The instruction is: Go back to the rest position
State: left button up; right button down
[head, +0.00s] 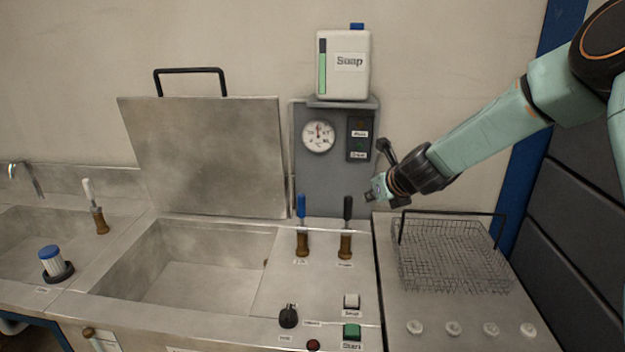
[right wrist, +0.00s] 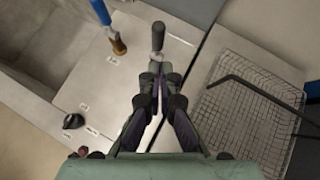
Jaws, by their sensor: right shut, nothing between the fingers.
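My right arm (head: 480,135) reaches in from the right in the head view. My right gripper (head: 374,194) is shut and empty, in front of the wall, up and right of the black-handled lever (head: 347,215). In the right wrist view its fingers (right wrist: 158,82) are closed together, and the black lever (right wrist: 158,36) shows just beyond the tips. I cannot tell the exact gap between them. The blue-handled lever (head: 301,215) stands to the left of the black one. My left gripper does not show in either view.
The sink basin (head: 105,292) is open, its lid (head: 205,155) raised. A wire basket (head: 450,255) with a black handle stands on the right counter. A grey panel with a gauge (head: 318,136) and a soap container (head: 343,85) is behind. A knob (head: 288,317) and buttons line the front.

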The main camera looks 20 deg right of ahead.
jog(key=s+a+f+n+g, duration=0.1)
jog(key=s+a+f+n, duration=0.2)
jog(key=s+f+n, duration=0.2)
jog(key=s+a+f+n+g, duration=0.2)
jog(key=s+a+f+n, duration=0.2)
jog(key=f, duration=0.4)
jog(key=s+a+f+n+g, duration=0.1)
jog(key=s+a+f+n, duration=0.3)
jog(key=s+f+n, duration=0.2)
jog(key=shift+a+f+n, duration=0.15)
jog(key=shift+a+n, duration=0.05)
jog(key=shift+n, duration=0.4)
jog(key=s+a+f+n+g, duration=0.2)
jog(key=s+a+f+n, duration=0.1)
jog(key=s+n, duration=0.55)
jog(key=s+a+f+n+g, duration=0.25)
jog(key=s+n, duration=0.25)
jog(key=s, duration=0.6)
jog(key=s+a+f+n+g, duration=0.2)
jog(key=s+a+f+n, duration=0.1)
jog(key=s+n, duration=0.55)
notch_tip(320, 180, down, 18)
jog(key=m+b, duration=0.2)
jog(key=b, duration=1.5)
jog(key=shift+s+r+t+y+b, duration=0.15)
jog(key=shift+s+t+y+b, duration=0.15)
jog(key=shift+s+t+y, duration=0.1)
jog(key=shift+w, duration=0.1)
